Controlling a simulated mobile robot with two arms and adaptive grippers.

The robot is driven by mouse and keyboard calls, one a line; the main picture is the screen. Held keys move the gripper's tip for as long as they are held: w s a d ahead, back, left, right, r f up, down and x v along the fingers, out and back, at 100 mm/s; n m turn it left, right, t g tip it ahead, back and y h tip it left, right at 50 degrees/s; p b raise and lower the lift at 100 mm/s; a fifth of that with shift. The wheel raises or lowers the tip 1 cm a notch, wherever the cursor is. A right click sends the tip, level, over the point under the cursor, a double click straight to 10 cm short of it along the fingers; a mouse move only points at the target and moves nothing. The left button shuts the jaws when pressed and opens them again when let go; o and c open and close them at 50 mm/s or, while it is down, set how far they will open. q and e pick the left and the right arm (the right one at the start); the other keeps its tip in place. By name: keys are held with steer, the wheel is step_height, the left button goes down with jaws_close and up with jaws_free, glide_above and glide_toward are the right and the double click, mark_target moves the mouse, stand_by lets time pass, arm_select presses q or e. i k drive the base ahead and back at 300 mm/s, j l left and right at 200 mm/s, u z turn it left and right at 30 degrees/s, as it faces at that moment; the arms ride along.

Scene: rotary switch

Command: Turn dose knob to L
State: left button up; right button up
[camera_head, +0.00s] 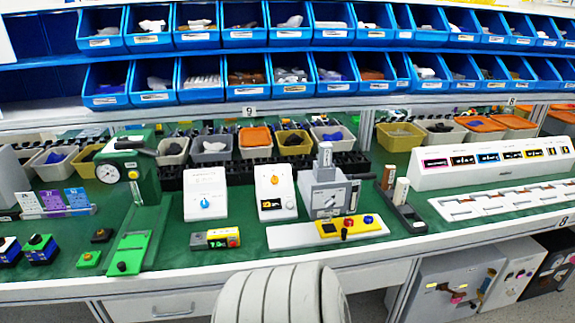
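Two white boxes with rotary knobs stand on the green bench top. The left box (193,184) has a blue knob (205,202) on its front. The right box (281,209) has an orange knob (274,181) and a smaller dial (291,202) at its lower right. Labels and letters are too small to read, so I cannot tell which knob is the dose knob or where each points. Neither of my grippers is in view.
A green press (145,190) stands left of the boxes. A small yellow display unit (215,239) lies in front. Blue bins (247,78) line the shelves above. Small patches of green bench (175,240) are clear.

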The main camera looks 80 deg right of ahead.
mark_target(274, 181)
steer(key=z, duration=3.25)
